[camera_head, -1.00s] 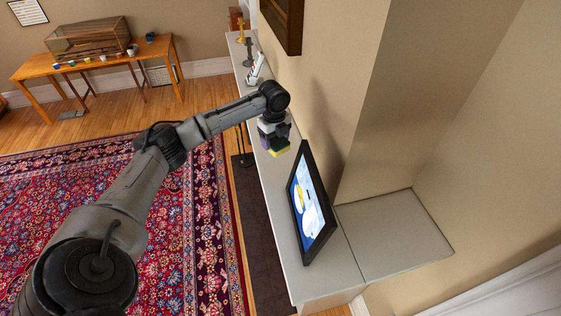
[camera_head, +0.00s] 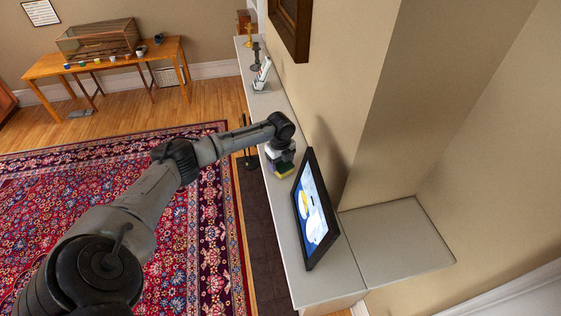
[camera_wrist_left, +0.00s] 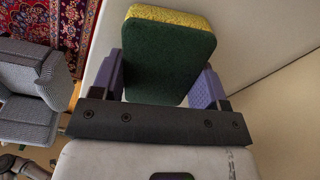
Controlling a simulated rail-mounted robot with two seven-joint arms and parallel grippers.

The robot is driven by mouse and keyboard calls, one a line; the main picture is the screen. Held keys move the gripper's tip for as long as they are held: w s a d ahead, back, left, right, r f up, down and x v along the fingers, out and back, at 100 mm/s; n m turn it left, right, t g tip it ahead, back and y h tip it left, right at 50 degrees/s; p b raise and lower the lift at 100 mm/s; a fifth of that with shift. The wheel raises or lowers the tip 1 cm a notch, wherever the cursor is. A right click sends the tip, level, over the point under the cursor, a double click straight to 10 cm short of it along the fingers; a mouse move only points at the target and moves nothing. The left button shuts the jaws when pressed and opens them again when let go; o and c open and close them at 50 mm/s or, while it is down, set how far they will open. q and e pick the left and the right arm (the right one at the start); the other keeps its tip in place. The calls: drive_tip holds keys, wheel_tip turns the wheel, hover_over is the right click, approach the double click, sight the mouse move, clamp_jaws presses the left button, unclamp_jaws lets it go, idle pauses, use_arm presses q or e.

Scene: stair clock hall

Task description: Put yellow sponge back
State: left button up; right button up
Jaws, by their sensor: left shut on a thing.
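The yellow sponge (camera_head: 285,173) has a dark green scrubbing face; in the left wrist view the green face (camera_wrist_left: 168,62) faces the camera and the yellow edge shows along its top. My left gripper (camera_head: 281,160) is shut on it, with purple fingers on its two sides. The gripper holds it over the long grey ledge (camera_head: 324,288), just behind the tilted screen (camera_head: 316,210). I cannot tell whether the sponge touches the ledge. My right gripper is not in view.
At the ledge's far end stand a white-and-dark object (camera_head: 262,75), a dark stand (camera_head: 255,58) and a yellow figure (camera_head: 252,35). A wooden table (camera_head: 110,66) with a glass case and several small cups is far left. A grey armchair (camera_wrist_left: 30,88) shows in the wrist view.

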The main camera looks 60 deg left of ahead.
use_arm(q)
drive_tip(key=o, duration=0.8)
drive_tip(key=shift+r, duration=0.15)
wheel_tip(320, 180, up, 12)
drive_tip(key=b, duration=0.2)
drive_tip(key=shift+b, duration=0.3)
